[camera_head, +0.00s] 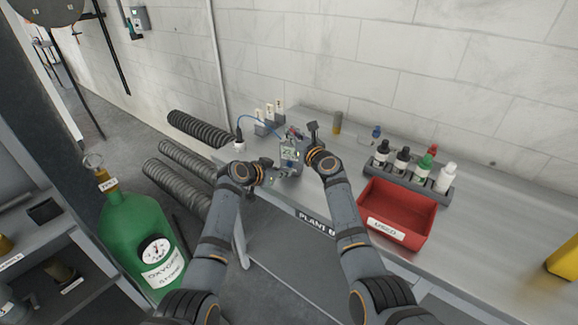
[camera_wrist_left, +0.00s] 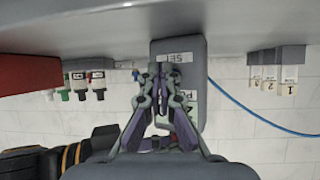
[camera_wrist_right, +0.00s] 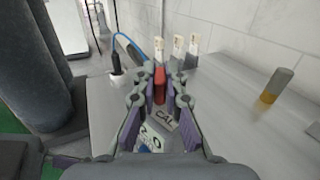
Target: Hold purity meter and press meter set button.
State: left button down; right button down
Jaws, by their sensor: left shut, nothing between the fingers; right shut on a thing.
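The purity meter (camera_head: 289,156) is a grey box with a pale display, held upright above the bench's left end, a blue cable behind it. My right gripper (camera_head: 301,146) is shut on it. In the right wrist view, the fingers (camera_wrist_right: 160,88) close around a red part at the meter's top, near a CAL label (camera_wrist_right: 165,121). My left gripper (camera_head: 272,174) is shut and empty, low beside the meter. In the left wrist view, its fingertips (camera_wrist_left: 161,86) are in front of the meter (camera_wrist_left: 190,65), near the SET label (camera_wrist_left: 175,57). The fingertips hide the button; contact cannot be told.
A red bin (camera_head: 396,212) and a rack of several bottles (camera_head: 409,177) stand right of my arms. Small labelled holders (camera_head: 267,126) stand at the bench's back left. A green oxygen cylinder (camera_head: 140,235) is on the left. The right bench top is mostly clear.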

pick_arm(q)
jog(key=shift+w+d, duration=0.15)
jog(key=shift+w, duration=0.2)
jog(key=shift+w+d, duration=0.15)
jog(key=shift+w, duration=0.4)
dwell(0.7)
jog(key=shift+s, duration=0.15)
jog(key=shift+s+a, duration=0.25)
jog(key=shift+s, duration=0.55)
jog(key=s, duration=0.1)
jog(key=s+a, duration=0.1)
jog(key=s, duration=0.2)
jog(key=shift+s+a, duration=0.25)
jog(key=shift+s, duration=0.15)
dwell(0.3)
